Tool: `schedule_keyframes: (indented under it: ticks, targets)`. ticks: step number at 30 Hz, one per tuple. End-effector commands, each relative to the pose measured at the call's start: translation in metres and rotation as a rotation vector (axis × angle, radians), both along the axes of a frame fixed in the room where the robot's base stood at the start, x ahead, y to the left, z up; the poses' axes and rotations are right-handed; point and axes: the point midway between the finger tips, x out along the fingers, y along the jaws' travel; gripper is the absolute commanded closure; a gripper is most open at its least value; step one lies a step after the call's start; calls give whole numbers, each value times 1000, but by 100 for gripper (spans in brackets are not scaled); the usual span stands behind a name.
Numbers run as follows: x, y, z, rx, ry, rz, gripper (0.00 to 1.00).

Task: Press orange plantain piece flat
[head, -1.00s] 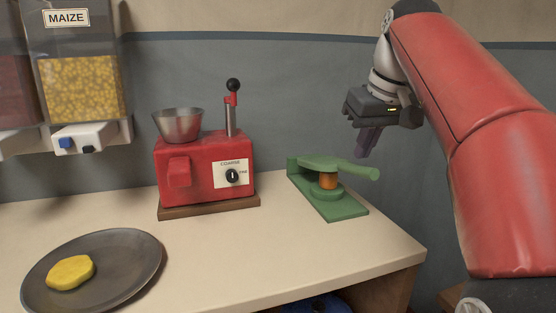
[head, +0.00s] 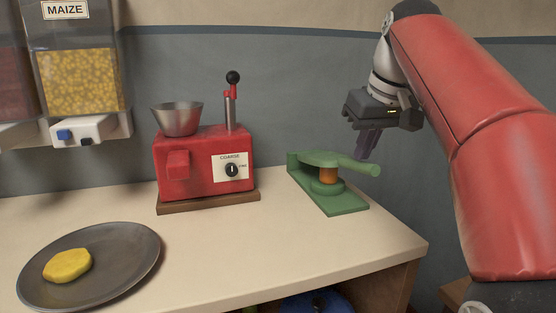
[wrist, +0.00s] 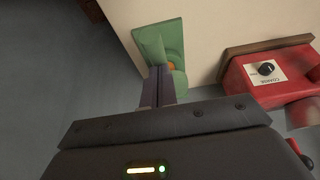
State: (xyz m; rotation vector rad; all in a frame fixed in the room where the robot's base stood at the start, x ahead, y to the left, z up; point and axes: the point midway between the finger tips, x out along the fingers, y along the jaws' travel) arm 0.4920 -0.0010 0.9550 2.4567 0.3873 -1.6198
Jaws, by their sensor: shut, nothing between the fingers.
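The orange plantain piece (head: 328,174) stands upright on the round lower plate of a green press (head: 346,203), under its lid. The piece still looks tall, and the lid rests just above or on it. The press lever handle (head: 361,166) sticks out to the right. My gripper (head: 364,156) is shut and empty, fingers pointing down, just above and beside the handle's end. In the wrist view the shut fingers (wrist: 158,88) overlap the green press (wrist: 163,45); a bit of orange (wrist: 171,66) shows beside them. Whether the fingers touch the handle I cannot tell.
A red grinder (head: 205,165) with a metal hopper and lever stands left of the press. A dark plate (head: 125,265) with a flat yellow piece (head: 67,265) lies at the front left. A maize dispenser (head: 78,80) hangs on the wall. The counter's right edge is close to the press.

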Motion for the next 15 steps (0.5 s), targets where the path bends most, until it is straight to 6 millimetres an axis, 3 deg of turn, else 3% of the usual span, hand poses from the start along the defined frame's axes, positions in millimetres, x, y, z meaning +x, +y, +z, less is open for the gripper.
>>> schedule_keyframes:
  ticks: [10, 15]
  targets:
    - [0, 0, -4, 0, 10, 0, 100]
    - [0, 0, 5, 0, 7, 1, 100]
